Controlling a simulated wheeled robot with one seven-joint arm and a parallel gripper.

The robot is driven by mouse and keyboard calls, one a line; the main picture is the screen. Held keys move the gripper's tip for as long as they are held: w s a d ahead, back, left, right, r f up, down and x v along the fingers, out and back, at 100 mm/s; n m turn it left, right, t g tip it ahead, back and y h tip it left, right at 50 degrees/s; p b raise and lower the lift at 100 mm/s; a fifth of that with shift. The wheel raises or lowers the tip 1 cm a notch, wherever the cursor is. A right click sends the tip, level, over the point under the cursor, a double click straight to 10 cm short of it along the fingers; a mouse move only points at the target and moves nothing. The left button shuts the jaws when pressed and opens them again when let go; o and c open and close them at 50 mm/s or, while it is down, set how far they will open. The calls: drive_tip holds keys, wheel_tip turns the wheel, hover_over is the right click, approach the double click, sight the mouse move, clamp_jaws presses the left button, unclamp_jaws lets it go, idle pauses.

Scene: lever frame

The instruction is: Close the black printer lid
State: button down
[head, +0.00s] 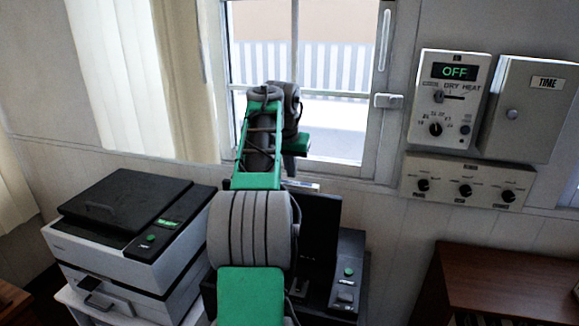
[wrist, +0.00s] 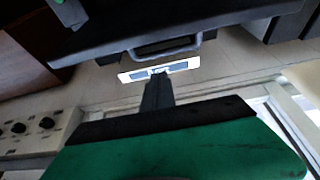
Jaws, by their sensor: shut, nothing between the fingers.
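The black printer (head: 345,270) stands in the middle of the head view, partly hidden behind my arm. Its black lid (head: 318,232) is raised, standing steeply up from the body. In the wrist view the lid (wrist: 215,27) spans the top as a dark slab, with a grey handle (wrist: 168,48) on its edge. My gripper (head: 302,185) is at the lid's upper edge in the head view. In the wrist view my gripper (wrist: 158,71) is shut and empty, close to the handle. I cannot tell whether it touches the lid.
A white printer (head: 130,245) with a flat black top stands to the left. A window is behind my arm. Wall control boxes (head: 452,105) with knobs hang at right, above a brown cabinet (head: 500,285). Floor space between the black printer and the cabinet looks clear.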

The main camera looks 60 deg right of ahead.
drive_tip(key=shift+x, duration=1.2)
drive_tip(key=a, duration=0.4)
drive_tip(key=shift+s+r+b, duration=0.1)
drive_tip(key=shift+s+b, duration=0.15)
drive_tip(key=shift+b, duration=0.1)
drive_tip(key=shift+a, duration=0.1)
